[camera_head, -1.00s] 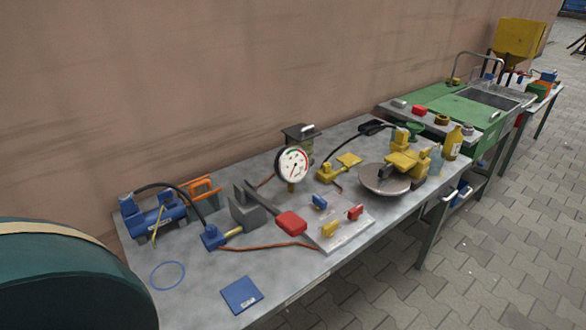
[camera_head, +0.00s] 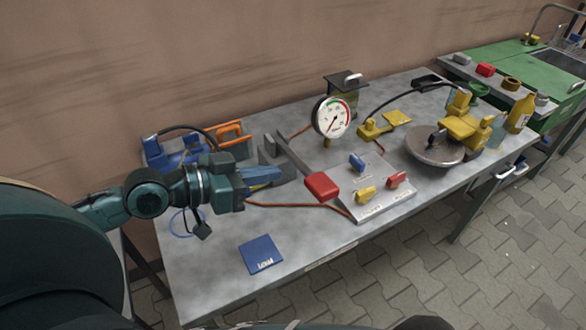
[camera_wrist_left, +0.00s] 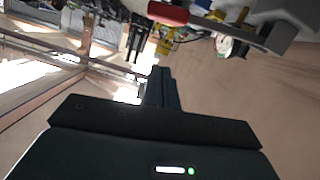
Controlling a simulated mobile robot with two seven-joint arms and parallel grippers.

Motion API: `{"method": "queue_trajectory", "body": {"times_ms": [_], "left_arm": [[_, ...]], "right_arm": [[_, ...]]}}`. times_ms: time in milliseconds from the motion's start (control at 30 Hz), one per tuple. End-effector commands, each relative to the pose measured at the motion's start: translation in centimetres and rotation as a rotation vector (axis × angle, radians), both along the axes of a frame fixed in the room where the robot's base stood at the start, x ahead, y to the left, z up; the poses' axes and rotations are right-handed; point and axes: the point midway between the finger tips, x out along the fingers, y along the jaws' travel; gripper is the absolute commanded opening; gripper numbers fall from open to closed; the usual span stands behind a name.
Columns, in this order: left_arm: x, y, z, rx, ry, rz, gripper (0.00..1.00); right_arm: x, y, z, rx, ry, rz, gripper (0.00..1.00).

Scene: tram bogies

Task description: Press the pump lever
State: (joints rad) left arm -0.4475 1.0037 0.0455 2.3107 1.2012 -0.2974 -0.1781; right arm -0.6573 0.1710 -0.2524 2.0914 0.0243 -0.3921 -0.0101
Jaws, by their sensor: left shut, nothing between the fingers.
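The pump lever (camera_head: 292,153) is a dark bar rising from a grey block, with a red grip (camera_head: 322,186) at its lower right end. In the left wrist view the red grip (camera_wrist_left: 168,13) shows at the top edge. My left gripper (camera_head: 281,176) is shut and empty, left of the red grip and apart from it, in front of the grey block. Its closed fingers also show in the left wrist view (camera_wrist_left: 160,75). The arm hides part of the blue pump parts behind it. My right gripper is not in view.
A round gauge (camera_head: 332,117) stands behind the lever. A plate (camera_head: 376,200) with blue, yellow and red knobs lies right of the grip. A metal dish (camera_head: 434,147) and yellow device (camera_head: 468,133) stand further right. A blue pad (camera_head: 261,253) lies on the bare front table area.

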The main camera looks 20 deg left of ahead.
Motion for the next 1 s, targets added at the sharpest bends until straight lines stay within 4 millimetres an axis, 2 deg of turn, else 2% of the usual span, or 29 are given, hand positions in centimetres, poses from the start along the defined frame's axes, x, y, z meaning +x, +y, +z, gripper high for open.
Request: {"method": "queue_trajectory", "body": {"times_ms": [167,567,767,1000], "left_arm": [[0.1,-0.2,1.2,-0.007,-0.006,-0.023,0.0],[0.3,-0.3,1.1,-0.011,-0.004,-0.02,0.0],[1.5,-1.3,0.9,-0.014,-0.007,-0.017,0.0],[4.4,-3.8,0.2,-0.015,-0.007,-0.02,0.0]], "right_arm": [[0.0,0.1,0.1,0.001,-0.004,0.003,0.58],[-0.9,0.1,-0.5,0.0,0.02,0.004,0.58],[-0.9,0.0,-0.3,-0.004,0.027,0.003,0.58],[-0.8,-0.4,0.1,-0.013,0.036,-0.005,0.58]]}}
